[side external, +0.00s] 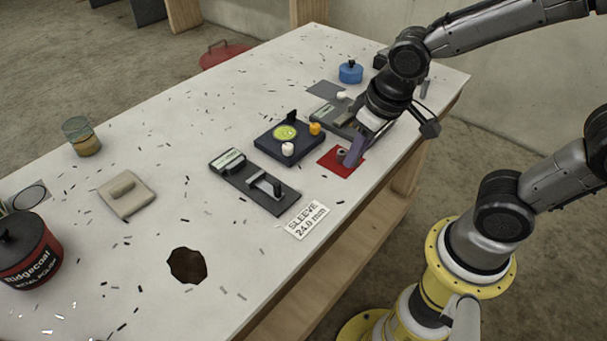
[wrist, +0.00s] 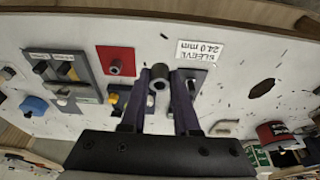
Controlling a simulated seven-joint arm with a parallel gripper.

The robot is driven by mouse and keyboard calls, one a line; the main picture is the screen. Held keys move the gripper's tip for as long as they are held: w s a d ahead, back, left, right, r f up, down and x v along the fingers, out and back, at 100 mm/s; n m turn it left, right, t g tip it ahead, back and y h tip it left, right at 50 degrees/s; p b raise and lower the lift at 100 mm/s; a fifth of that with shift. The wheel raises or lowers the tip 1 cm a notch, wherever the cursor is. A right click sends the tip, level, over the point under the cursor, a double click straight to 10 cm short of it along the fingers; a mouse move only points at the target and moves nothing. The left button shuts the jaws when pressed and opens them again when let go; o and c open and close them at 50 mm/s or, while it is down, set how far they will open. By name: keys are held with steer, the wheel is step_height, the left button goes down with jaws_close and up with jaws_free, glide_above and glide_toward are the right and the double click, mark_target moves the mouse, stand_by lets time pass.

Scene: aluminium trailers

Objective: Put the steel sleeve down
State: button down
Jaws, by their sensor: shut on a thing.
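My gripper (wrist: 163,84) points down at the bench and is shut on the steel sleeve (wrist: 159,78), a short grey cylinder with a dark bore, near the fingertips in the wrist view. In the side view my gripper (side external: 352,150) is over the right part of the bench, by the red square (side external: 329,165). A small grey cylinder (side external: 341,155) shows at the fingers there; I cannot tell whether it is held or on the red. In the wrist view a dark round piece (wrist: 115,66) sits on the red square (wrist: 116,54), apart from my fingers.
A card (side external: 306,219) reads SLEEVE 24.0 mm. A blue round piece (side external: 350,72) stands behind. A jar (side external: 81,137), tin (side external: 27,252) and dark stain (side external: 187,266) are left.

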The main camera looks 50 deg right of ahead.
steer(key=s+d, duration=0.1)
steer(key=s, duration=0.1)
glide_above(303, 176)
steer(key=s, duration=0.1)
step_height(303, 176, down, 9)
steer(key=shift+s+f, duration=0.1)
steer(key=shift+f, duration=1.5)
steer(key=c, duration=0.7)
jaws_free()
steer(key=shift+f, duration=0.1)
steer(key=shift+o, duration=0.2)
